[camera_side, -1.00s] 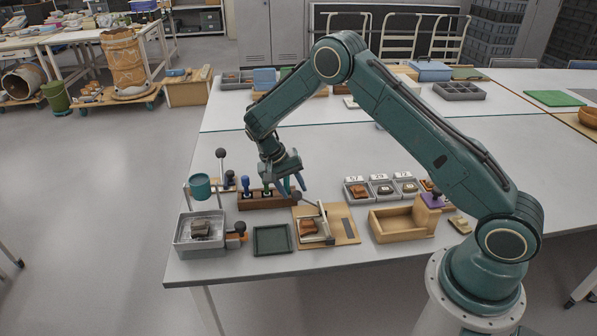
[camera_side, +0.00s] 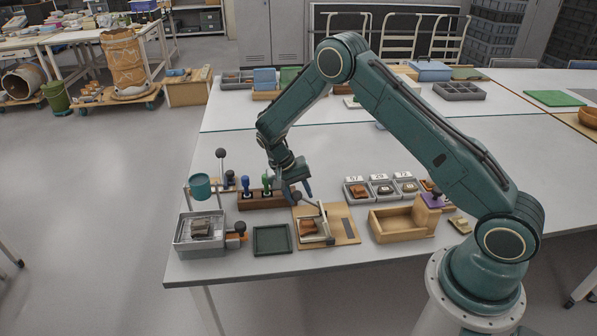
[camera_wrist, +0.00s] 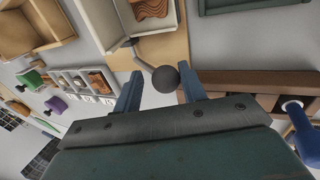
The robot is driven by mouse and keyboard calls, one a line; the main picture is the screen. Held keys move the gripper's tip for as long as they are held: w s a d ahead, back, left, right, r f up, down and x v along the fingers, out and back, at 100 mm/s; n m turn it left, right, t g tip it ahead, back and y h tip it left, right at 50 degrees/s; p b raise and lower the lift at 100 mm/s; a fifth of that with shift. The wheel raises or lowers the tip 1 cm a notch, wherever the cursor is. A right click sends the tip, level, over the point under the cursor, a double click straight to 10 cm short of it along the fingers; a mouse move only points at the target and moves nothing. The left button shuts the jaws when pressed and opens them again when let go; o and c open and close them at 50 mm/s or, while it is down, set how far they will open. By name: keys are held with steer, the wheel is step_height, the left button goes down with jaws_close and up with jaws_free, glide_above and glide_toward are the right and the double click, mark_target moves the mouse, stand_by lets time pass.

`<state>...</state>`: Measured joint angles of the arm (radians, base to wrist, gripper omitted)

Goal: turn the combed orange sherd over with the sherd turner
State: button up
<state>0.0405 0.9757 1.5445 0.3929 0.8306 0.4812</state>
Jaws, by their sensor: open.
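The sherd turner (camera_side: 348,226) is a wooden board with a pale hinged frame and a lever ending in a dark ball knob (camera_wrist: 165,78). The combed orange sherd (camera_side: 307,227) lies in the turner's frame; its wavy grooves show in the wrist view (camera_wrist: 150,8), where the top edge cuts it off. My gripper (camera_side: 299,195) is open over the lever end. In the wrist view the ball knob shows between my two fingertips (camera_wrist: 163,90), with a gap on each side. I cannot tell whether the fingers are level with it.
A wooden rack (camera_side: 262,200) with blue and green handled tools stands close left of my gripper. A dark green tray (camera_side: 272,252) and a grey tray (camera_side: 186,250) with a sherd are at left. A wooden box (camera_side: 392,236) and numbered sherd trays (camera_side: 357,199) are at right.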

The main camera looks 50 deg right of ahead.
steer(key=shift+s+d+r+t+y, duration=0.7)
steer(key=shift+s+d+r, duration=0.45)
steer(key=shift+s+d+r+t+y, duration=0.2)
steer(key=shift+s+d+t+y, duration=0.05)
steer(key=shift+s+d, duration=0.25)
steer(key=shift+s+d+r+t+y, duration=0.15)
steer(key=shift+s+d+t+y, duration=0.1)
steer(key=shift+s+d, duration=0.2)
steer(key=shift+t+y, duration=0.9)
steer(key=shift+s+d+f, duration=0.25)
steer(key=shift+s+d, duration=0.6)
steer(key=shift+s+d+f, duration=0.2)
steer(key=shift+s+d, duration=0.65)
steer(key=shift+s+d+f, duration=0.35)
steer(key=shift+s+d, duration=0.05)
steer(key=shift+s, duration=0.05)
steer(key=shift+s+d+f+t+y, duration=0.5)
steer(key=shift+f+t+y, duration=0.05)
steer(key=shift+t+y, duration=0.05)
steer(key=shift+s+d+f+t+y, duration=0.25)
steer(key=shift+s+d+f, duration=0.1)
steer(key=shift+f, duration=0.25)
steer(key=shift+s+d+f+t+y, duration=0.25)
steer(key=shift+s+d+f, duration=0.05)
steer(key=shift+f, duration=0.25)
steer(key=shift+v, duration=2.65)
steer(key=shift+r, duration=0.1)
